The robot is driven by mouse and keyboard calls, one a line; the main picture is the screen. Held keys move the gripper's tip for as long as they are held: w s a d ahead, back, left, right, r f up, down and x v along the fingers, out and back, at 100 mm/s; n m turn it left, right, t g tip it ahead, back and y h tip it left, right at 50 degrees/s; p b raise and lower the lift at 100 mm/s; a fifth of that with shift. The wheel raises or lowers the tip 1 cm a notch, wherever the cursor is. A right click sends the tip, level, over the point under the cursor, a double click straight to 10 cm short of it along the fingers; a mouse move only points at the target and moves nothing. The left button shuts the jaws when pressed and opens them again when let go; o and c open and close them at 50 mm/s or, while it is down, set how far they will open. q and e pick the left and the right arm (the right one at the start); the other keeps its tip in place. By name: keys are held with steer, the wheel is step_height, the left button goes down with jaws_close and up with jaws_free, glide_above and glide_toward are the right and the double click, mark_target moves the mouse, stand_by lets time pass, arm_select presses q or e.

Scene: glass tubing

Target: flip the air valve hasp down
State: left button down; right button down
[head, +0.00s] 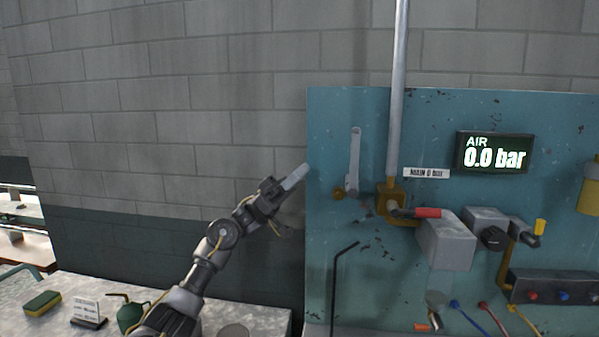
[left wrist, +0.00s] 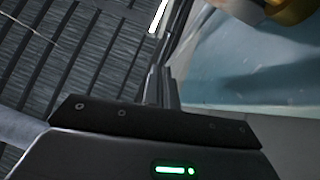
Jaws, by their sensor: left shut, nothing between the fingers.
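The air valve (head: 392,203) is a brass body on the blue panel, at the foot of a vertical pipe, with a red-ended lever (head: 428,213) lying to the right. A grey strap standing upright left of the pipe looks like the hasp (head: 354,160); a small brass piece is at its lower end. My left gripper (head: 302,171) is shut and empty, pointing up and right near the panel's left edge, left of the hasp and apart from it in the picture. In the left wrist view its fingers (left wrist: 161,85) are together. A blurred brass part (left wrist: 285,8) shows at top right.
The blue panel (head: 330,120) carries a display (head: 494,152) reading AIR 0.0 bar, grey boxes (head: 447,243) and a bent black rod (head: 338,270). A sponge (head: 42,303), a small sign (head: 88,312) and a green oil can (head: 131,315) stand on the bench at lower left.

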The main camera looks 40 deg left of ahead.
mark_target(354, 163)
arm_select(q)
steer(key=w+d+r+p, duration=0.2)
steer(key=d+r+p, duration=0.2)
steer(key=d, duration=0.4)
steer(key=shift+d+r+p, duration=0.2)
steer(key=shift+r+p, duration=0.05)
steer(key=shift+p, duration=0.25)
steer(key=shift+w, duration=0.1)
